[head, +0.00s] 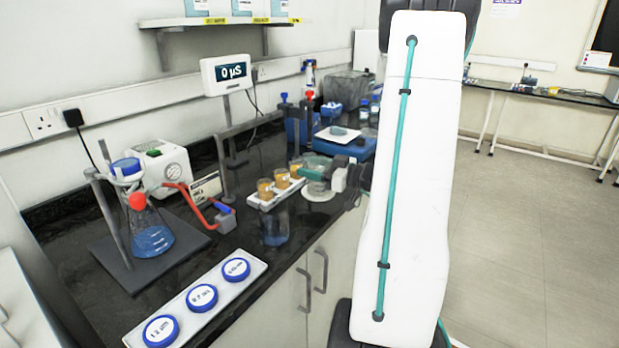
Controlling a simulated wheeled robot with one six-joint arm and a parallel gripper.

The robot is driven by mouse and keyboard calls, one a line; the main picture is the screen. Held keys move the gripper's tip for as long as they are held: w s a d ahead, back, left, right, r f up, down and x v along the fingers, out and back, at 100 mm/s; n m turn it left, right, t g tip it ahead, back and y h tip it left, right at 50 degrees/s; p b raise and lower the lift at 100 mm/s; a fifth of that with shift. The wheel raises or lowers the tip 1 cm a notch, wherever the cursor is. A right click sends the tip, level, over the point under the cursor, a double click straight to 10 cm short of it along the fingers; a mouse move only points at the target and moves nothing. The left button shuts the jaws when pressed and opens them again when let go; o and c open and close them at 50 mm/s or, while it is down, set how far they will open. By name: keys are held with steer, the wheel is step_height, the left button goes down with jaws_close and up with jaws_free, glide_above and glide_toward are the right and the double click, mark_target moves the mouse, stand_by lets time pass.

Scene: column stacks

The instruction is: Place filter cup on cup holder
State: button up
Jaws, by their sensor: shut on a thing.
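My gripper (320,172) reaches in from the right over the dark counter, small in the view. It is shut on what looks like a clear, greyish filter cup (318,188). The cup is partly hidden by the fingers, and its exact outline is hard to tell. A round white piece (320,196) shows just below the cup; I cannot tell whether they touch. A white holder (264,204) with amber-filled cups (282,178) stands just left of my gripper. I take it for the cup holder.
A clear vessel (275,228) stands near the counter's front edge. A flask of blue liquid (150,235) stands on a stand at left, beside a white pump (163,163). A white tray (238,288) with blue-rimmed discs lies in front. A display (226,74) stands behind.

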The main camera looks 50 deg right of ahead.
steer(key=shift+w, duration=0.5)
steer(key=shift+w+d+f, duration=0.1)
steer(key=shift+w+f, duration=0.1)
steer(key=shift+f, duration=0.75)
steer(key=shift+w+f, duration=0.2)
steer(key=shift+f, duration=0.7)
steer(key=o, duration=1.3)
steer(key=shift+f, duration=0.15)
steer(key=shift+r, duration=0.2)
steer(key=v, duration=1.2)
